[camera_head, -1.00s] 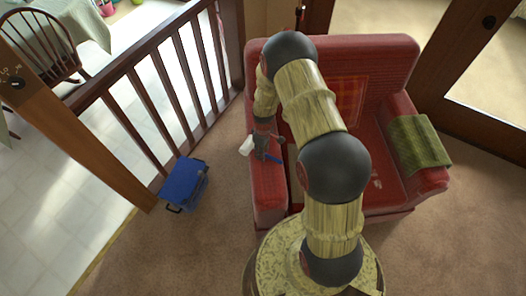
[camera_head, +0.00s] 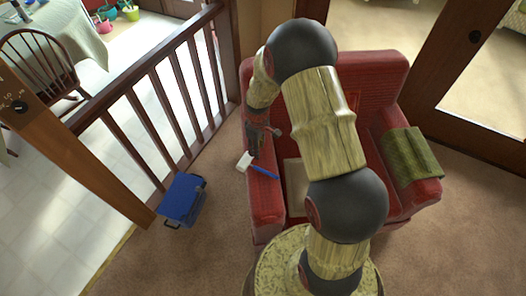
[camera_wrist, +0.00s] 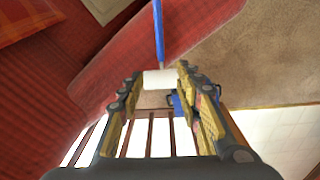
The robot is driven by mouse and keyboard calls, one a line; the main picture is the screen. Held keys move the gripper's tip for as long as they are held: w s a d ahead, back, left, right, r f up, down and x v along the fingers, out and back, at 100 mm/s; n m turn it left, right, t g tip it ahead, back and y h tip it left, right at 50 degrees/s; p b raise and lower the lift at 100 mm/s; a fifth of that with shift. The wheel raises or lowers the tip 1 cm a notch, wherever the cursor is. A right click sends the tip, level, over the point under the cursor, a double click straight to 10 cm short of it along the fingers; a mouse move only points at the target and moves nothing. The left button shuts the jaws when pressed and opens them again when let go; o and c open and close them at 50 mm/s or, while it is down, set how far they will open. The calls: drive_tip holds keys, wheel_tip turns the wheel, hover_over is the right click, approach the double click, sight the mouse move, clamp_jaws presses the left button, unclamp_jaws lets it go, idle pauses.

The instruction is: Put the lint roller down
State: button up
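The lint roller has a white head (camera_head: 244,161) and a blue handle (camera_head: 265,172). It lies across the left armrest (camera_head: 266,210) of the red armchair, its head at or past the outer edge. In the wrist view the white head (camera_wrist: 159,79) shows between and beyond my fingertips, and the blue handle (camera_wrist: 158,30) runs up over red fabric. My gripper (camera_head: 263,146) is just behind the roller in the head view. The exact distance to the roller is hard to tell.
A blue box (camera_head: 182,200) stands on the carpet left of the chair, by a dark wooden railing (camera_head: 160,110). A green folded cloth (camera_head: 411,155) hangs over the right armrest. A pale flat item (camera_head: 295,187) lies on the seat, partly hidden by my arm.

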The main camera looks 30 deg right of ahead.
drive_tip(key=s+a+r+m+t, duration=0.1)
drive_tip(key=s+a+r, duration=0.2)
drive_tip(key=r, duration=0.9)
drive_tip(key=s+a+r+m+t, duration=0.1)
drive_tip(key=s+a+r+m, duration=0.1)
drive_tip(key=r, duration=1)
drive_tip(key=s+a+r+m+t, duration=0.1)
drive_tip(key=s+a+r, duration=0.1)
drive_tip(key=s+r, duration=0.5)
drive_tip(key=s+a+r+m+t, duration=0.2)
drive_tip(key=s+r, duration=0.4)
drive_tip(key=s, duration=0.6)
drive_tip(key=shift+s+a+r, duration=0.15)
drive_tip(key=shift+a+r, duration=0.2)
drive_tip(key=shift+a, duration=0.15)
drive_tip(key=shift+o, duration=0.4)
